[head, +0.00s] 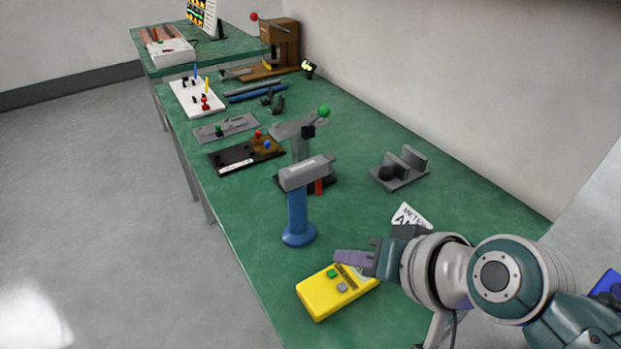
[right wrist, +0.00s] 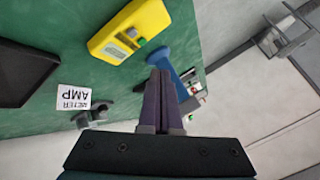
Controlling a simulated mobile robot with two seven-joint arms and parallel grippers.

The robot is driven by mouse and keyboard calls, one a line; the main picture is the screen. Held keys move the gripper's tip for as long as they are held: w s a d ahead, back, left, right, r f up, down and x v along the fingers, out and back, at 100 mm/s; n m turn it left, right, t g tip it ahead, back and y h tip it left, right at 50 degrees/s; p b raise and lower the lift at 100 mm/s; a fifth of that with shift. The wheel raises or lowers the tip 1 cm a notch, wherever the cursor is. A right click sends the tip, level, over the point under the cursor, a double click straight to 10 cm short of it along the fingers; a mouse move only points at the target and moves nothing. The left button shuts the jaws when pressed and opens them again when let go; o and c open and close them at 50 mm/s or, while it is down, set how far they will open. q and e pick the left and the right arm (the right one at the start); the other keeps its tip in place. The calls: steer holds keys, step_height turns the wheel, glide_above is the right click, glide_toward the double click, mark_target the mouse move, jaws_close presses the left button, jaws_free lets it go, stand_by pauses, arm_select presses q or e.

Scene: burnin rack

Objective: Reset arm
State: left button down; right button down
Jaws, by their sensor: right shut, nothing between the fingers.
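My right arm comes in from the right in the head view. My right gripper (head: 352,257) is shut and empty, just above the far right end of a yellow meter (head: 325,298) on the green bench. In the right wrist view its two purple fingers (right wrist: 163,78) lie together with nothing between them. The yellow meter (right wrist: 122,32) shows there beyond the fingers, to the upper left. A grey tool with a blue handle (head: 297,215) stands upright just beyond the gripper. My left gripper is in neither view.
A white METER AMP card (head: 411,216) is near my right wrist. A grey bracket (head: 401,170) stands toward the wall. Dark and grey fixture plates (head: 228,127), a white board (head: 190,99) and a brown press (head: 278,45) sit farther back. The green bench (head: 240,225) has bare room at its left edge.

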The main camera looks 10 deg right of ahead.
stand_by(0.3)
steer(key=s+d+r+n+g+h+p, duration=0.25)
steer(key=s+r, duration=0.35)
steer(key=s, duration=0.4)
steer(key=s+d+r+n+g+h+p, duration=0.1)
steer(key=s+d+r+n+g, duration=0.2)
steer(key=s+r, duration=0.5)
steer(key=w+p+v, duration=0.3)
steer(key=p+v, duration=1.4)
steer(key=p, duration=0.1)
steer(key=w+r+p+v, duration=0.1)
steer(key=w+p+v, duration=0.2)
steer(key=p+v, duration=1.4)
steer(key=shift+w+r+t+p, duration=0.4)
steer(key=shift+r+p, duration=0.3)
steer(key=shift+p, duration=0.45)
steer(key=shift+s+a, duration=0.1)
steer(key=shift+a, duration=0.05)
